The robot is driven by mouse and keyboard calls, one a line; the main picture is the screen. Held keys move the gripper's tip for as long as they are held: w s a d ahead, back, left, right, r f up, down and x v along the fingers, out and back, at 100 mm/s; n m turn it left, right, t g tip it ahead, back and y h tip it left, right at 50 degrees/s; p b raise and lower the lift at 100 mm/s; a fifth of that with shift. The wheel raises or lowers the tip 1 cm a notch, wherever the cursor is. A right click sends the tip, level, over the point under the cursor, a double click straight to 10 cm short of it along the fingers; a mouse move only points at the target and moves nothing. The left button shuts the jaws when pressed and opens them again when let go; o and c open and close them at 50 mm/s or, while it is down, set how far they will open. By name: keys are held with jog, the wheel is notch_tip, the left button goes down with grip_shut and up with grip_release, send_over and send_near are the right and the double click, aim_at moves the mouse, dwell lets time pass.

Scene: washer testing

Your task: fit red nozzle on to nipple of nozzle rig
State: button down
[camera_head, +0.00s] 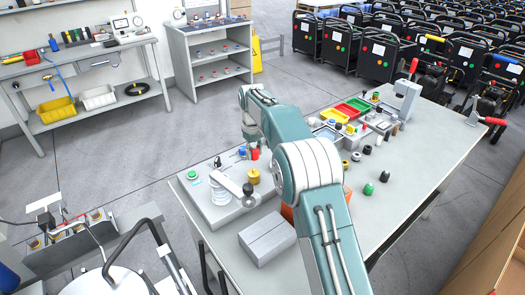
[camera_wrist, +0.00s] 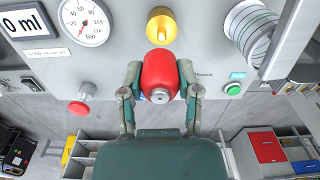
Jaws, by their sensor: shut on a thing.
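The red nozzle (camera_wrist: 160,74) is between the two fingers of my gripper (camera_wrist: 159,68), which is shut on its sides, in the wrist view. The brass nipple (camera_wrist: 161,24) of the nozzle rig (camera_wrist: 128,54) shows just beyond the nozzle's far end, roughly in line with it. Whether they touch or a small gap remains I cannot tell. In the head view, the rig (camera_head: 222,212) stands at the table's left end, and a small red shape (camera_head: 255,154) shows beside my arm. My arm hides much of the gripper there.
A grey box (camera_head: 268,239) lies at the table's near edge. Coloured bins (camera_head: 334,116) and small parts fill the table's far side.

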jog(key=shift+a+f, duration=0.15)
jog(key=shift+a, duration=0.05)
jog(key=shift+f, duration=2.1)
jog(key=shift+f, duration=1.25)
jog(key=shift+c, duration=1.2)
grip_release()
jog(key=shift+r, duration=0.1)
